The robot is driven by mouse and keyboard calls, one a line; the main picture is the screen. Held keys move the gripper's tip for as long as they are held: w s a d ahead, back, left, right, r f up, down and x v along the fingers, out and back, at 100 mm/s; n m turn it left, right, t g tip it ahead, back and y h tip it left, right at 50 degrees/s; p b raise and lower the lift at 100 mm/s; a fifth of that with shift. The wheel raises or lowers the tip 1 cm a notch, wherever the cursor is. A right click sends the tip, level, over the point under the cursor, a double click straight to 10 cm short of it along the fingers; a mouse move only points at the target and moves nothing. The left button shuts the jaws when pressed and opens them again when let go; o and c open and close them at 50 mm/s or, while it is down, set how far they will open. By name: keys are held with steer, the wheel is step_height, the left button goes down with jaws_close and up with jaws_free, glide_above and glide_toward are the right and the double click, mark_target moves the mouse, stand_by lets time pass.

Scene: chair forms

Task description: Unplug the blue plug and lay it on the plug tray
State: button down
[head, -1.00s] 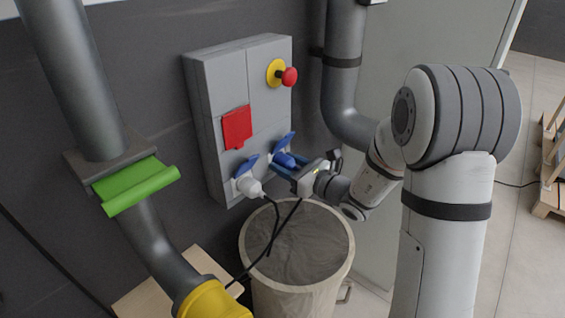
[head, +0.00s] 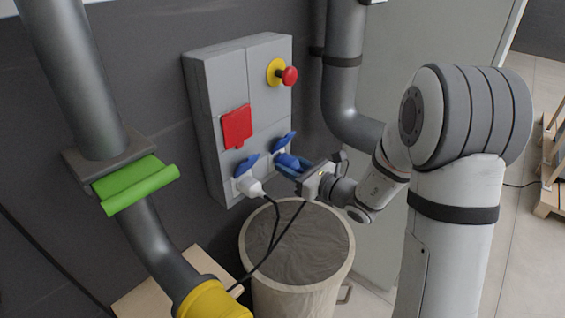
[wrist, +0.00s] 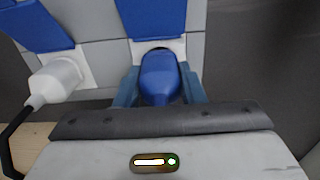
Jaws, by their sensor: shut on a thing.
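The blue plug (head: 289,161) is at the right lower socket of the grey wall box (head: 213,128); it also shows in the wrist view (wrist: 160,80). My gripper (head: 292,168) is shut on it, with one finger on each side in the wrist view (wrist: 160,92). The plug's front end is close to the white socket face (wrist: 145,46), with a dark gap there. I cannot tell whether its pins are fully out. The socket's blue lid (head: 284,142) is raised above it. I cannot make out a plug tray.
A white plug (head: 250,186) with a black cable sits in the left socket. A red cover (head: 236,127) and red stop button (head: 289,76) are above. A lined bin (head: 295,245) stands below; a pale wooden surface (head: 150,297) is lower left. Pipes flank the box.

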mark_target(302, 171)
steer(key=shift+b+v, duration=0.35)
steer(key=shift+v, duration=2.05)
steer(key=v, duration=0.5)
